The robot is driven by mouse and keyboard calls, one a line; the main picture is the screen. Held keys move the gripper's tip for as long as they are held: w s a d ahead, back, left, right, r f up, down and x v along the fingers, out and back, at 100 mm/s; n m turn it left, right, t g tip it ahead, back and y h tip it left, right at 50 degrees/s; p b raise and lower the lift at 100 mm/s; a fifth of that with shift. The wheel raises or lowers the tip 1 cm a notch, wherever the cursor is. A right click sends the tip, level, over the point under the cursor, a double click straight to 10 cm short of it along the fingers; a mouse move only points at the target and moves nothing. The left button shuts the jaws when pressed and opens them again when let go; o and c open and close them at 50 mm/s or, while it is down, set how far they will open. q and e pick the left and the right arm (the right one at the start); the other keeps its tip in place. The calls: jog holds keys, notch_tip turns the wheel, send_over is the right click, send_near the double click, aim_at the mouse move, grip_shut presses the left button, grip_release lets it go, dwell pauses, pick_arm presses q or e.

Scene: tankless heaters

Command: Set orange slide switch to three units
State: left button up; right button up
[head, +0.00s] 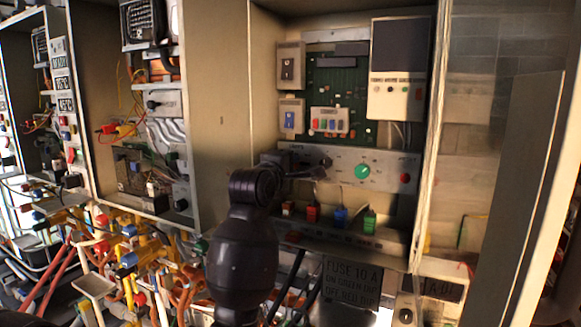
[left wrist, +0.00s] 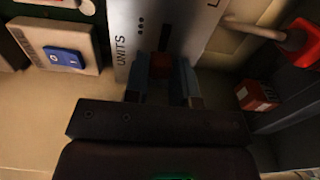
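The orange slide switch (left wrist: 160,66) shows in the left wrist view as a small red-orange block at the lower end of a dark slot in a grey panel (left wrist: 185,22) marked UNITS. My left gripper (left wrist: 160,82) has its two bluish fingers on either side of the switch. I cannot tell whether they press on it or leave a small gap. In the head view my left gripper (head: 300,171) is at the left part of the grey panel (head: 340,158), and the switch is hidden behind it. My right gripper is not in view.
The panel also carries a green knob (head: 362,171) and a red button (head: 405,178). Red, blue and green plugs (head: 341,216) stand just below. A blue rocker switch (left wrist: 62,58) is close by on the left. The cabinet's side walls bound the space.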

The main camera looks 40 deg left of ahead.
aim_at(309, 164)
pick_arm(q)
grip_shut()
jog(key=shift+d, duration=0.15)
jog(key=d, duration=0.1)
jog(key=w+d, duration=0.1)
jog(key=d, duration=0.1)
jog(key=o, duration=0.5)
grip_release()
jog(key=shift+d, duration=0.1)
